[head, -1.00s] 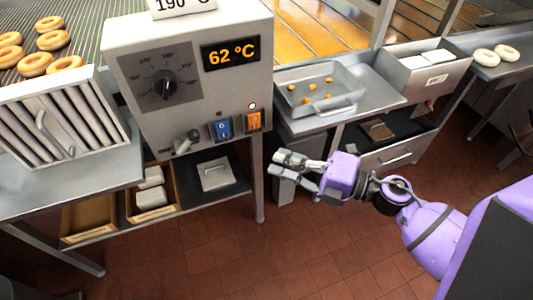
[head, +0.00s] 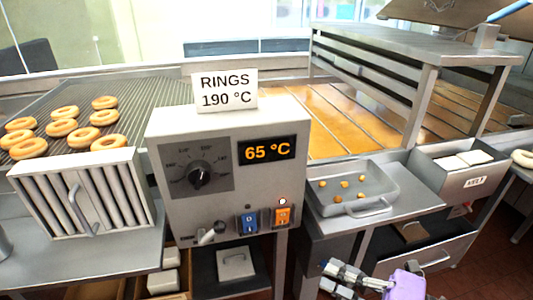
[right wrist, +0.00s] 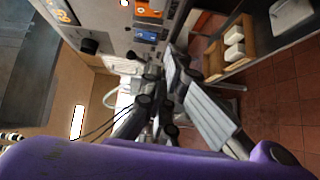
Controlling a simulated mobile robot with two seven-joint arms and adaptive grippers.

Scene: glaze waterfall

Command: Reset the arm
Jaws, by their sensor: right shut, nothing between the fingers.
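My right gripper (head: 330,276) is at the bottom edge of the head view, below the control box and in front of the steel bench. It is shut and empty, with its purple wrist housing (head: 408,286) just to the right. In the right wrist view the gripper's grey fingers (right wrist: 192,92) show with nothing held, near the box's front and the lower shelf. My left gripper is in neither view.
The control box (head: 182,125) reads 65 °C, with a dial, a blue switch (head: 247,222) and an orange switch (head: 283,216). A steel tray (head: 384,205) holds small golden pieces. Rings lie on the rack at left. Red tiled floor (right wrist: 288,115) is open beside the shelf.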

